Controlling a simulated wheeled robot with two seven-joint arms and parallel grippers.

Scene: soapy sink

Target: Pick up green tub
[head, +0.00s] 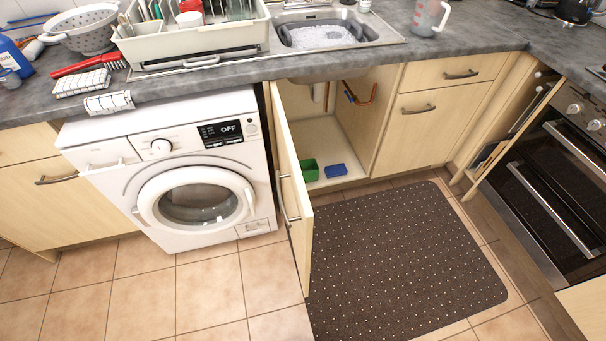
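The green tub (310,170) sits on the floor of the open cabinet under the sink, close to the hinge side on the left. The open door partly hides its left side. A small blue box (335,171) lies just to its right on the same cabinet floor. Neither of my grippers shows in the head view.
The cabinet door (291,200) stands open, swung out beside the washing machine (168,170). A dark dotted mat (400,260) covers the floor before the cabinet. An oven (560,170) stands at right. The sink (320,37) and dish rack (195,42) are above.

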